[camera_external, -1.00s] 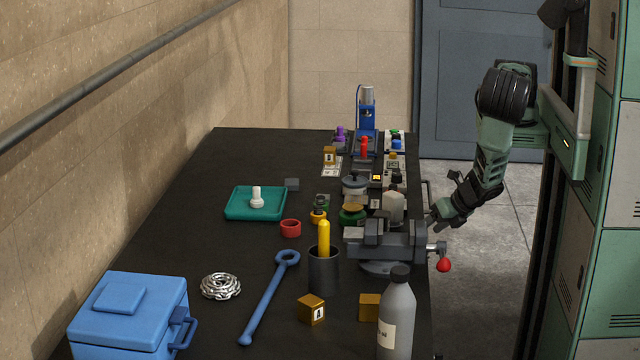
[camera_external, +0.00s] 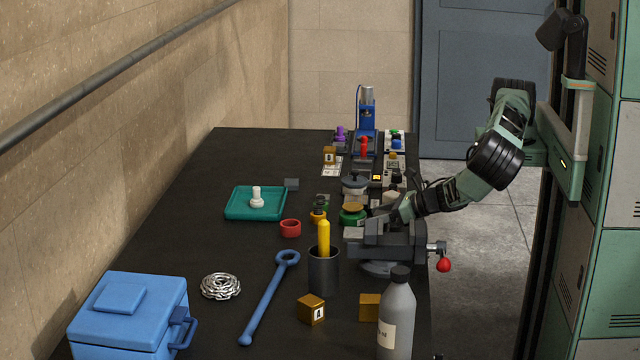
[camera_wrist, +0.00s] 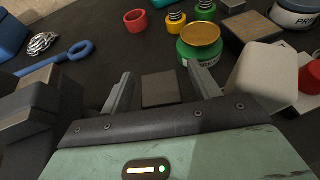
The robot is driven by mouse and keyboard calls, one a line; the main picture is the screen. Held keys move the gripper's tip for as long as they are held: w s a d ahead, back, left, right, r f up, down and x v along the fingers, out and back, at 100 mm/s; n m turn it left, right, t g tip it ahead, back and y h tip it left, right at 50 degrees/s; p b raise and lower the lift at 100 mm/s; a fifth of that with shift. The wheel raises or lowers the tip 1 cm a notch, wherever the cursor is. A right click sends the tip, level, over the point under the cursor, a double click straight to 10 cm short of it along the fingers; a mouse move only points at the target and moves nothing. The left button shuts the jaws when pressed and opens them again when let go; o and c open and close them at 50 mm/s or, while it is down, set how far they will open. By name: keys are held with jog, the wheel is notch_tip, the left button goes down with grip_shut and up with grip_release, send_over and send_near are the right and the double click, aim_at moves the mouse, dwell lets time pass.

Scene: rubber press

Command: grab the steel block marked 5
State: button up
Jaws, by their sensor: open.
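A small grey block (camera_wrist: 163,89) lies on the dark bench top between my fingers in the wrist view. No number can be read on it. My gripper (camera_wrist: 161,78) is open, with one finger to each side of the block and a gap on both sides. In the outside view my gripper (camera_external: 397,214) is over the vise, its fingertips partly hidden.
The grey vise (camera_external: 385,240) stands close by my gripper. A green jar with a yellow lid (camera_wrist: 201,40) and a pale block (camera_wrist: 262,76) are near my right finger. A black cup (camera_external: 323,272) and grey bottle (camera_external: 397,315) stand in front. The bench's left-centre is fairly clear.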

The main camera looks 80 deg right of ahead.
jog(key=shift+w+d+f, duration=0.1)
jog(key=shift+w+d, duration=0.05)
jog(key=shift+w, duration=0.35)
grip_shut()
